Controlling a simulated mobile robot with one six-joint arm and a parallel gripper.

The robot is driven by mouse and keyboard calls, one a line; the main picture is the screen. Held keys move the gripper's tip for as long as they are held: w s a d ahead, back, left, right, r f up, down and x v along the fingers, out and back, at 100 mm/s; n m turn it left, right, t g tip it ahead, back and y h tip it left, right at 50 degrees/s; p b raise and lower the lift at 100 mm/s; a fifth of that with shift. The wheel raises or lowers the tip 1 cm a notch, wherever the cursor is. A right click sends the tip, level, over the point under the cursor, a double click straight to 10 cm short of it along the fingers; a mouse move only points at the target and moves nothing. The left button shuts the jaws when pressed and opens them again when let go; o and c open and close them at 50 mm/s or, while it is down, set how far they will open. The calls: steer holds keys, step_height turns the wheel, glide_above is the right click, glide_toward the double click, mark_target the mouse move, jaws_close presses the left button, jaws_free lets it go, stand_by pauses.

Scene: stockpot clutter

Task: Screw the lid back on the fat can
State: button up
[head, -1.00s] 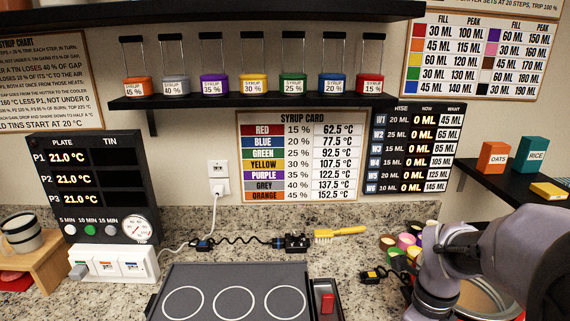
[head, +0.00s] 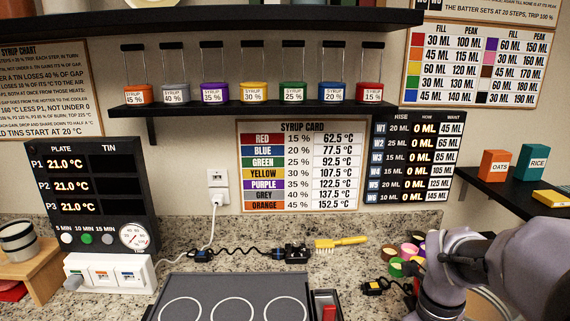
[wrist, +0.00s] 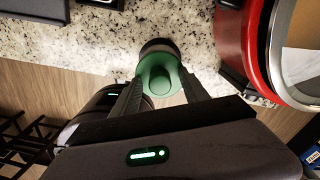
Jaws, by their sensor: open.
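In the wrist view my gripper (wrist: 160,92) is open, with one dark finger on each side of a green round piece (wrist: 158,76). The green piece has a raised, knob-like middle and a wider rim. A dark, brownish round top shows just beyond it. I cannot tell whether the fingers touch the green piece, or whether it is the fat can's lid. I cannot single out the fat can. In the head view my arm covers the right front, and the gripper is hidden there.
A large red vessel (wrist: 236,45) with a metal rim stands close on the right in the wrist view. Several small coloured tins (head: 397,268) cluster beside my arm. A hotplate (head: 225,283), a yellow brush (head: 341,242) and a dark cable (head: 240,252) lie on the speckled counter (head: 350,262).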

steer(key=n+p, duration=0.1)
steer(key=n, duration=0.4)
steer(key=shift+r, duration=0.15)
steer(key=n+p, duration=0.1)
steer(key=n, duration=0.2)
steer(key=n+p, duration=0.1)
steer(key=n, duration=0.2)
steer(key=shift+n, duration=0.4)
steer(key=n+p, duration=0.1)
steer(key=n, duration=0.3)
steer(key=shift+n+p, duration=0.4)
steer(key=n+p, duration=0.1)
steer(key=n, duration=0.3)
steer(key=shift+n, duration=0.7)
jaws_close()
steer(key=shift+f+m+b, duration=0.3)
steer(key=shift+m+b, duration=0.15)
steer(key=shift+m, duration=0.65)
steer(key=shift+r+m+b, duration=0.15)
steer(key=shift+m+b, duration=0.15)
steer(key=shift+m, duration=0.9)
jaws_free()
